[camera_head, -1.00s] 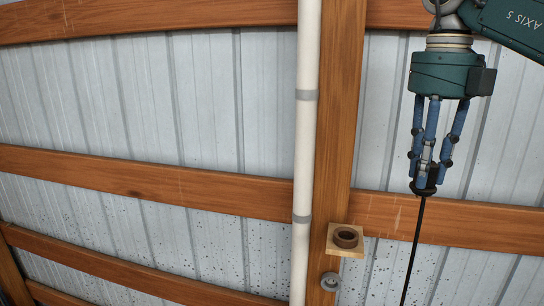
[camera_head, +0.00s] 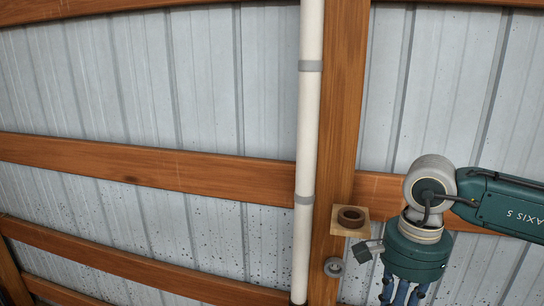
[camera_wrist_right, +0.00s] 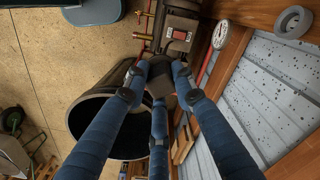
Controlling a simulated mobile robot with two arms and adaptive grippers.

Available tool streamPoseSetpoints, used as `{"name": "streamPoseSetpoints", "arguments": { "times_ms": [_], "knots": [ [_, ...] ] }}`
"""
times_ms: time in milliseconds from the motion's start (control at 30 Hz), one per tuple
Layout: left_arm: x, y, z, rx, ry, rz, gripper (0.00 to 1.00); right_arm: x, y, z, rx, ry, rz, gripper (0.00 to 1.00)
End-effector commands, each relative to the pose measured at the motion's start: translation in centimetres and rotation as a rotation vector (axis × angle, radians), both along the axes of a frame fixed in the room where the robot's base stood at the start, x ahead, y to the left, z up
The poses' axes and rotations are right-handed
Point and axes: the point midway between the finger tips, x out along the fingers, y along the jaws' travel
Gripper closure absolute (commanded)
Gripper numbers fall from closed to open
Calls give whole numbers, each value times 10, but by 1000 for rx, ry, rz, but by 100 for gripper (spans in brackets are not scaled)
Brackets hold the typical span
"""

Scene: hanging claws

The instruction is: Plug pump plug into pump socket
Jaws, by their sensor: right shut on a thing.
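My right gripper (camera_wrist_right: 157,88) has its blue fingers closed around a dark plug (camera_wrist_right: 161,74), seen in the right wrist view. In the head view the same gripper's base is at the lower right and its fingertips are cut off by the bottom edge. Below the plug in the wrist view is a dark machine, apparently the pump (camera_wrist_right: 183,24), with a small red-and-white panel (camera_wrist_right: 180,35). I cannot make out a socket for certain. The plug is apart from the wall; its gap to the pump cannot be judged. My left gripper is not in view.
A white pipe (camera_head: 308,130) runs along the post.

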Motion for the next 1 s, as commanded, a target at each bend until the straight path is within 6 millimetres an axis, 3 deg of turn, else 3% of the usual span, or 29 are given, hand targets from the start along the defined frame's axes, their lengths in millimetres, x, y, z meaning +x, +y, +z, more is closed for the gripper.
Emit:
{"name": "streamPoseSetpoints", "arguments": {
  "times_ms": [33, 133, 300, 400, 533, 833, 1000],
  "knots": [
    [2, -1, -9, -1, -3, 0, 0, -15, 5, -25, 2, 6, 163, 100],
    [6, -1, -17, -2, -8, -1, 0, -38, 14, -55, 2, 4, 477, 100],
    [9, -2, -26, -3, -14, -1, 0, -72, 28, -88, 3, 0, 890, 100],
    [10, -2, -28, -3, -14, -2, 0, -85, 33, -98, 3, 0, 1037, 100],
    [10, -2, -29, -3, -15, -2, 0, -93, 36, -102, 4, -1, 1123, 100],
    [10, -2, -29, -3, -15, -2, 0, -93, 37, -102, 2, -1, 1131, 100],
    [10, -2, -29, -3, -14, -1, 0, -90, 50, -102, 10, 12, 1133, 100]
  ]
}}
